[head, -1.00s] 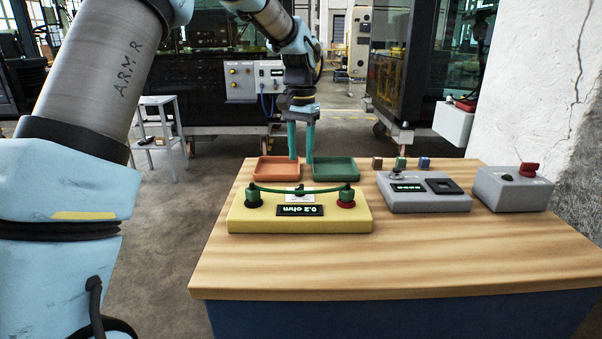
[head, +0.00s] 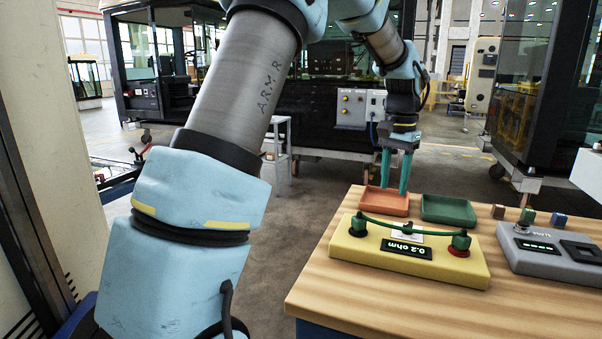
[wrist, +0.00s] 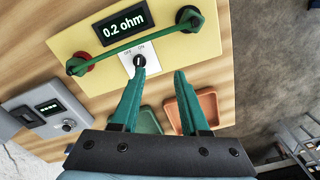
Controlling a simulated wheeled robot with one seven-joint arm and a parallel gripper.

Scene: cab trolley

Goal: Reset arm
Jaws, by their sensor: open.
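My gripper (head: 396,172) hangs pointing down over the back of the wooden table, above the orange tray (head: 373,209) and beside the green tray (head: 447,221). Its two teal fingers are apart with nothing between them. In the wrist view my gripper (wrist: 160,84) reaches toward the yellow meter box (wrist: 195,48), clear of the trays. The yellow meter box (head: 350,248) reads 0.2 ohm. A green lead (head: 385,225) spans its two terminals, and a small switch (wrist: 138,62) marked OFF and ON sits on it.
A grey instrument (head: 545,262) stands right of the yellow box. Three small blocks, brown (head: 498,211), green (head: 527,216) and blue (head: 558,220), sit behind it. A small stand (head: 276,150) is beyond the table. The table's front wood is bare.

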